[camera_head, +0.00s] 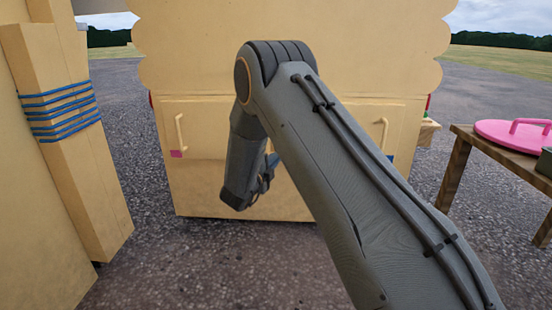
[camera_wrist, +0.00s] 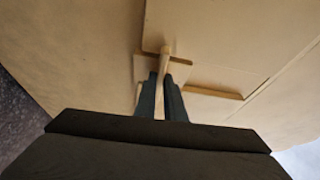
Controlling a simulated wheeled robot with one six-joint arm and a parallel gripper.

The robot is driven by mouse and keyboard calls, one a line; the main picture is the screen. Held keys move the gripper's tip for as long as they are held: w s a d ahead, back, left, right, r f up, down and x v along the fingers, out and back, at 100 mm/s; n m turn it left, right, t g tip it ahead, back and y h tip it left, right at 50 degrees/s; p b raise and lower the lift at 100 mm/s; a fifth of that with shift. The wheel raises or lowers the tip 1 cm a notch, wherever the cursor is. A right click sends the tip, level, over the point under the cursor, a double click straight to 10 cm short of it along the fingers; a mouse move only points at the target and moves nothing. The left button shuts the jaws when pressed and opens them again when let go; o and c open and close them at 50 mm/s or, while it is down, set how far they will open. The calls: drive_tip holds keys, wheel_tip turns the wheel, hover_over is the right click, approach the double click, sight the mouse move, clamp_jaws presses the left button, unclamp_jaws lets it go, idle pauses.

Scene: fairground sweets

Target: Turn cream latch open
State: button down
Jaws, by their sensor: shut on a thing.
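In the wrist view, the cream latch (camera_wrist: 165,50) is a thin pale bar standing out from a cream panel. My gripper (camera_wrist: 168,82) is shut on this bar, one dark finger on each side of it. The bar's upper end shows beyond the fingertips, and part of its lower length shows between the fingers. In the head view, my own arm hides the latch and the fingertips in front of the cream stall (camera_head: 290,60).
The stall front has an upright handle (camera_head: 181,133) at left, above a pink patch (camera_head: 176,154), and another handle (camera_head: 383,133) at right. A cream post (camera_head: 70,150) with blue bands stands at left. A wooden table (camera_head: 458,180) at right bears a pink lid (camera_head: 510,133).

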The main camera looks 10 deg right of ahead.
drive_tip(key=shift+s+d+f+n+t+y+p, duration=0.15)
drive_tip(key=shift+n+t+y+p, duration=1.3)
drive_tip(key=shift+n, duration=2.2)
drive_tip(key=shift+w+d+f+n+t+y+p, duration=0.2)
drive_tip(key=shift+n+t+p, duration=0.7)
drive_tip(key=shift+n+p, duration=2)
drive_tip(key=shift+s+d+f+n+t+y+p, duration=0.2)
drive_tip(key=shift+n+t+y+p, duration=0.85)
drive_tip(key=shift+n, duration=3.6)
drive_tip(key=c, duration=1.8)
unclamp_jaws()
drive_tip(key=shift+c, duration=0.2)
drive_tip(key=p+v, duration=0.3)
drive_tip(key=v, duration=0.4)
drive_tip(key=shift+s+f, duration=0.25)
drive_tip(key=shift+s, duration=0.1)
